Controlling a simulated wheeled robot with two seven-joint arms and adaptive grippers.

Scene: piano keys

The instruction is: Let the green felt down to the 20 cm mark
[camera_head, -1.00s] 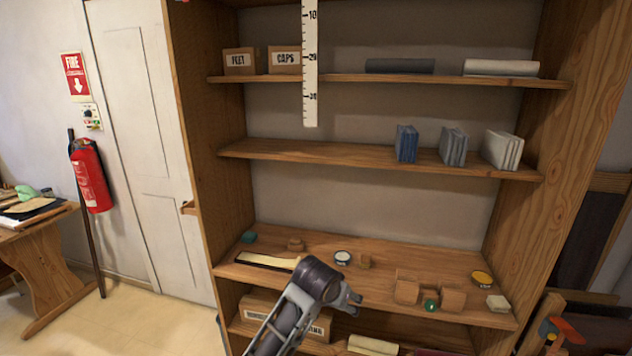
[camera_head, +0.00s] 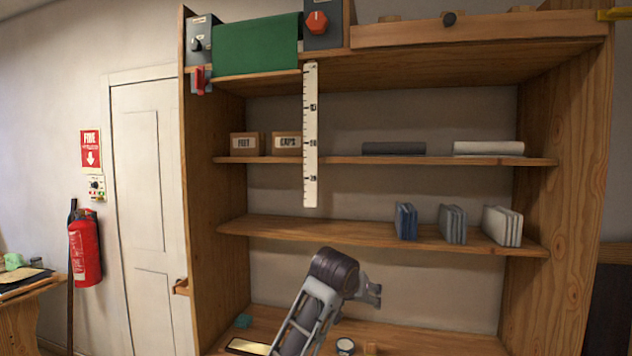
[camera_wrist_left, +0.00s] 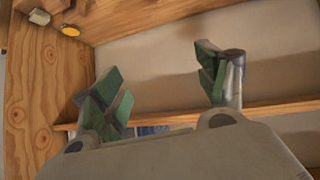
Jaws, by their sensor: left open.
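The green felt (camera_head: 257,45) hangs at the top left of the shelf unit. Its lower edge lies close to the top end of the white ruler (camera_head: 310,135), well above the 10 mark. A red knob (camera_head: 317,21) on a dark box sits right of the felt. A grey panel with a dial (camera_head: 199,42) and a red lever (camera_head: 200,80) sits left of it. My left gripper (camera_head: 370,290) is below the ruler, before the shelves. The wrist view shows its jaws (camera_wrist_left: 160,86) apart and empty.
Shelves hold boxes marked FELT (camera_head: 245,144) and CAPS (camera_head: 287,144), dark and grey rolls, and upright books (camera_head: 452,223). A door and fire extinguisher (camera_head: 85,250) stand left.

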